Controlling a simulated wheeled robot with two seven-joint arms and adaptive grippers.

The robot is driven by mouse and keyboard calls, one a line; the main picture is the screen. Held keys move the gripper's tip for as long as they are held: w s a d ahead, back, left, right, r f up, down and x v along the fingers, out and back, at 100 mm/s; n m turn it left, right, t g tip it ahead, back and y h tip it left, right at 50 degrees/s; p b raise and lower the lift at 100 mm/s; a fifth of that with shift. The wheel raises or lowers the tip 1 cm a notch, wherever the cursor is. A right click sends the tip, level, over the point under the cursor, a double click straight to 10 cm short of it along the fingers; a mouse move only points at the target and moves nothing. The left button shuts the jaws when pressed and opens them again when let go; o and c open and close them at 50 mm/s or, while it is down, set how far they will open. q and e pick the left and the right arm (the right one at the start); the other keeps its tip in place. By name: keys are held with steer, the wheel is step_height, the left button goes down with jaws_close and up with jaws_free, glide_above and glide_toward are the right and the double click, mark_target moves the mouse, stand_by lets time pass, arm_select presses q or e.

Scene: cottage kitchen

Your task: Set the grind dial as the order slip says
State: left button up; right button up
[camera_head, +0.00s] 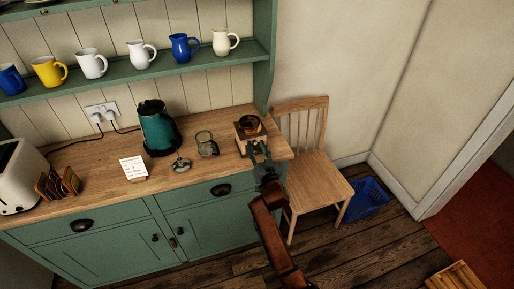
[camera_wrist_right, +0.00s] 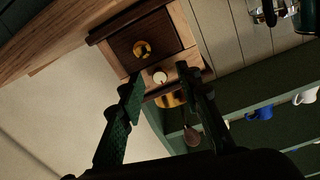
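The coffee grinder (camera_head: 246,133) is a wooden box with a brass top near the right end of the counter. In the right wrist view its dark drawer front (camera_wrist_right: 165,34) has a brass knob (camera_wrist_right: 142,49), and a small pale round dial (camera_wrist_right: 160,78) sits beside the drawer. The dial's setting is too small to read. My right gripper (camera_head: 259,151) is at the grinder's front. In the wrist view its fingers (camera_wrist_right: 159,76) are apart, one on each side of the dial; contact cannot be told. The order slip (camera_head: 133,166) stands on the counter, its writing unreadable. My left gripper is not in view.
A green kettle (camera_head: 157,128), a glass jar (camera_head: 206,144), a small metal item (camera_head: 181,164), a toast rack (camera_head: 57,184) and a toaster (camera_head: 19,178) stand on the counter. Jugs line the shelf (camera_head: 120,76) above. A chair (camera_head: 317,178) stands right of the counter.

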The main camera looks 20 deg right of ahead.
steer(key=shift+c, duration=0.7)
jaws_close()
steer(key=n, duration=0.3)
steer(key=shift+p, duration=0.35)
steer(key=n, duration=0.2)
steer(key=shift+n, duration=0.3)
steer(key=n, duration=0.4)
steer(key=shift+n, duration=0.3)
steer(key=shift+n+t+y, duration=0.3)
steer(key=shift+n+y, duration=0.1)
steer(key=shift+n, duration=1.5)
